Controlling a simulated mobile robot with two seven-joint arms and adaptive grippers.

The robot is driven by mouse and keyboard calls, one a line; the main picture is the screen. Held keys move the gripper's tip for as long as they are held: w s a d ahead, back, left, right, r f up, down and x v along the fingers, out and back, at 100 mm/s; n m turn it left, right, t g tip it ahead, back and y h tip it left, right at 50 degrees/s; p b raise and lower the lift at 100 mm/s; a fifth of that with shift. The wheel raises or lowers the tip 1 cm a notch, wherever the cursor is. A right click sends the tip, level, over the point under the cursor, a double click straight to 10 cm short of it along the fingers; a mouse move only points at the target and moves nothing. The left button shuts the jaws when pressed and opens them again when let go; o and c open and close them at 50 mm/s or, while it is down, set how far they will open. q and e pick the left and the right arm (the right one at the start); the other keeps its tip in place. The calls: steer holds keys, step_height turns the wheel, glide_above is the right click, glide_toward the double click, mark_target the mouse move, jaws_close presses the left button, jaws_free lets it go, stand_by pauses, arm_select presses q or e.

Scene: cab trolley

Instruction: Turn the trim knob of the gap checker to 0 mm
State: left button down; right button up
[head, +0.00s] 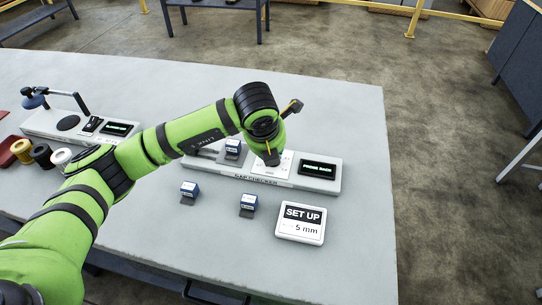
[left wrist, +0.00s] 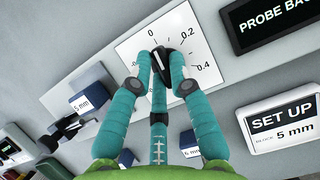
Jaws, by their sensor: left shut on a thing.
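The gap checker (head: 325,184) is a long pale unit on the grey table, with a display (head: 319,169) reading PROBE BACK. Its white dial plate (left wrist: 207,82) shows marks 0, 0.2 and 0.4 in the left wrist view. The black trim knob (left wrist: 164,72) sits on this plate, partly hidden by the fingers. My left gripper (left wrist: 159,75) is shut on the knob, one teal finger on each side. In the head view, my gripper (head: 271,157) is over the dial, largely covered by my wrist. My right gripper is out of view.
A SET UP card (head: 300,222) reading 5 mm lies in front of the checker. Blue-and-white blocks stand on the checker (head: 232,148) and on the table (head: 189,190) (head: 249,203). Another device (head: 60,127) and several spools (head: 42,155) are at left. The table's right side is clear.

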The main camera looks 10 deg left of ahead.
arm_select(q)
steer(key=shift+n, duration=0.4)
steer(key=c, duration=1.4)
jaws_free()
steer(key=v, duration=1.2)
steer(key=shift+d+r, duration=0.1)
steer(key=shift+d, duration=0.15)
